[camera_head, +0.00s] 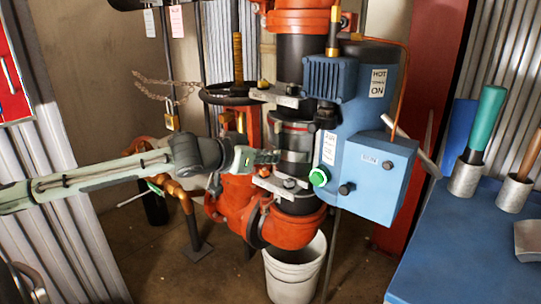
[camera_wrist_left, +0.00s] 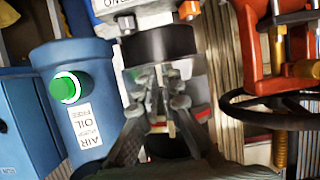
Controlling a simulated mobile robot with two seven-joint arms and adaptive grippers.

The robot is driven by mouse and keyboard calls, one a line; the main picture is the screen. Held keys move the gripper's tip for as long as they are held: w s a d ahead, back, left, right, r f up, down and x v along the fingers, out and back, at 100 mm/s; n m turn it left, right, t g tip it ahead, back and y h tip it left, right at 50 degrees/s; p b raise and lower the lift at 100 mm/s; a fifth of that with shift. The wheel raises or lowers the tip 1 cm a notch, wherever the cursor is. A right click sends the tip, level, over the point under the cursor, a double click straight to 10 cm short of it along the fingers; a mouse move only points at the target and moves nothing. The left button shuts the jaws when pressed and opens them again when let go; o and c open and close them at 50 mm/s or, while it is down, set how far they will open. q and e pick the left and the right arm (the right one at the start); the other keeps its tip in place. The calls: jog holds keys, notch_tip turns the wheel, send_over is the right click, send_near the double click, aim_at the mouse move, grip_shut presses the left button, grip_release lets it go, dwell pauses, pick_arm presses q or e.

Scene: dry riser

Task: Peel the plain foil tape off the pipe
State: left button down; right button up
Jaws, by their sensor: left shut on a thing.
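The vertical pipe (camera_head: 297,48) runs between orange fittings and is dark above and below its middle part. Silver foil tape (camera_head: 293,141) wraps the pipe between two clamp brackets, with red stripes near it. My left gripper (camera_head: 276,157) comes in from the left and is at the pipe's front left. In the left wrist view, the gripper's fingers (camera_wrist_left: 157,100) are closed against the wrapped part of the pipe, shut on a bit of the foil tape. The fingers hide most of the held bit. My right gripper is not in view.
A blue unit (camera_head: 372,172) with a green button (camera_head: 318,177) stands close right of the pipe. A black handwheel (camera_head: 228,94) and orange valve are on the left. A white bucket (camera_head: 294,272) stands below. A blue bench (camera_head: 470,245) holds tools at the right.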

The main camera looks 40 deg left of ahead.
pick_arm(q)
jog(key=s+p, duration=0.2)
jog(key=s, duration=0.6)
jog(key=shift+s+a, duration=0.3)
jog(key=shift+s, duration=0.05)
jog(key=shift+f, duration=0.15)
dwell(0.6)
